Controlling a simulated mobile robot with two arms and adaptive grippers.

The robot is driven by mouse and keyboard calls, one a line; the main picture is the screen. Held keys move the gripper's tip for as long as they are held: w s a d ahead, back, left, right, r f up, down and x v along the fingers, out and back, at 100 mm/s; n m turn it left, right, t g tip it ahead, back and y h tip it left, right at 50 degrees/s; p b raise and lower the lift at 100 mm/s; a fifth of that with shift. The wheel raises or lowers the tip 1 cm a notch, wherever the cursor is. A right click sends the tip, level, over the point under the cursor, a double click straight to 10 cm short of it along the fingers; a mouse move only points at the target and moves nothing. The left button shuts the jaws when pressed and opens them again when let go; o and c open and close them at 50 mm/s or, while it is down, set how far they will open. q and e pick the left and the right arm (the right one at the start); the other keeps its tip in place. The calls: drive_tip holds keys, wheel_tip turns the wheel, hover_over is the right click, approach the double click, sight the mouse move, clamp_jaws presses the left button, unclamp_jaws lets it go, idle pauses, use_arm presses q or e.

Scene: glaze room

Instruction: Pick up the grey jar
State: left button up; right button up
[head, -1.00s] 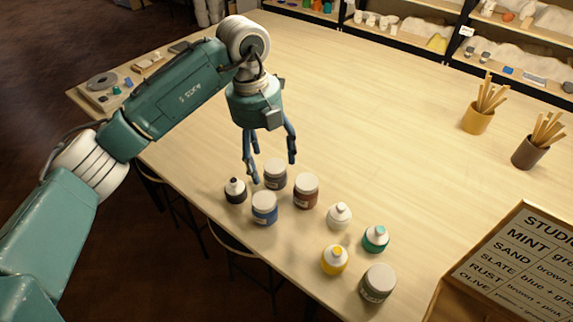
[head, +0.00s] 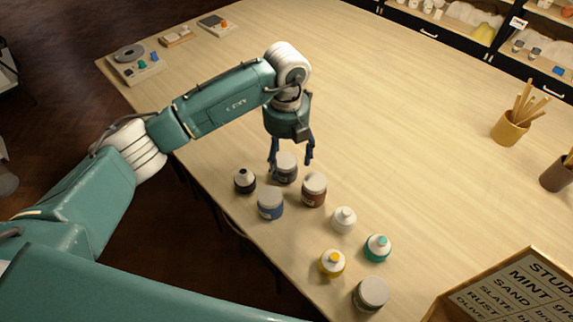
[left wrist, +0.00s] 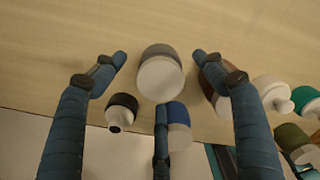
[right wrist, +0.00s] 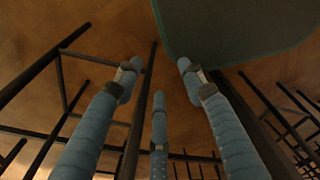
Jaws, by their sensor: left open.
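The grey jar (head: 286,174) stands upright on the table in the back of the jar group, with a pale lid and a grey body. My left gripper (head: 291,163) is open just above it, with fingers partly covering it. In the left wrist view the grey jar (left wrist: 160,77) lies between the two spread outer fingers of the left gripper (left wrist: 160,58), with no clear contact. My right gripper (right wrist: 160,66) is open and empty over the floor.
A black-capped bottle (head: 244,181), a blue jar (head: 270,204) and a rust-brown jar (head: 314,191) stand close around. White (head: 343,220), teal (head: 377,248) and yellow (head: 332,263) bottles and an olive jar (head: 371,296) stand nearer the front.

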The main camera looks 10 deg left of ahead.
use_arm(q)
drive_tip(key=shift+f, duration=1.1)
drive_tip(key=c, duration=1.4)
drive_tip(key=shift+r, duration=0.15)
drive_tip(key=shift+c, duration=0.2)
